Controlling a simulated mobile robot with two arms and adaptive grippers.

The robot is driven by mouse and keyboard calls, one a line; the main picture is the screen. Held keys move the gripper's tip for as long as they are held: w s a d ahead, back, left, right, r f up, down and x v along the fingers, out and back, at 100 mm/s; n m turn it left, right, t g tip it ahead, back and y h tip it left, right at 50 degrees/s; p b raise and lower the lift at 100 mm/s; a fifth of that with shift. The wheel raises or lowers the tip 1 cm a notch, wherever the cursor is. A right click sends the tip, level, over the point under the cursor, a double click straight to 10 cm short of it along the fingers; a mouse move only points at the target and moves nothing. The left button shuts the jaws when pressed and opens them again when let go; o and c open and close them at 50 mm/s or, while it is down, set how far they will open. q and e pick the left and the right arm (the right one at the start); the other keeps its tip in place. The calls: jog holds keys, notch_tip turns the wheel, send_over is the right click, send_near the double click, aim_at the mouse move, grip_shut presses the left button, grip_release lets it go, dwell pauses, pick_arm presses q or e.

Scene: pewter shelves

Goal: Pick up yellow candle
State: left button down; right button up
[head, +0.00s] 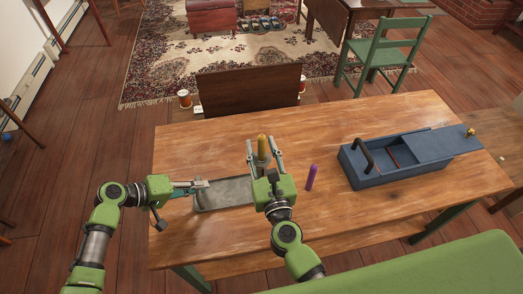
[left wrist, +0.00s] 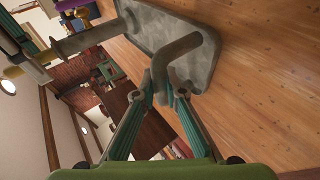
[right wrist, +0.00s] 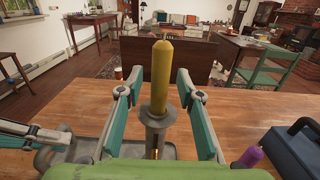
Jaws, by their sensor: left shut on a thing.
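The yellow candle (head: 262,147) stands upright in a grey socket. In the right wrist view the candle (right wrist: 161,78) rises from a grey flared cup (right wrist: 157,116). My right gripper (head: 263,155) is open, its fingers on either side of the candle and cup with gaps to both. My left gripper (head: 203,184) is shut on the curved grey handle (left wrist: 186,45) of the grey tray (head: 213,207) at the tray's left end. The socket appears joined to the tray, but my right gripper hides where they meet in the head view.
A blue box (head: 377,178) with a partly open sliding lid lies further right. The table is clear behind the tray and at the front right.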

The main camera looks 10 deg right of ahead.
aim_at(261, 137)
jog(key=shift+c, duration=0.4)
grip_shut()
jog(key=shift+r, duration=0.15)
jog(key=shift+r, duration=3.2)
jog(key=shift+s+r, duration=0.2)
jog(key=shift+s, duration=0.1)
jog(key=s, duration=1.7)
jog(key=shift+s+d, duration=0.15)
jog(key=shift+s, duration=0.1)
pick_arm(q)
jog(key=c, duration=2)
grip_release()
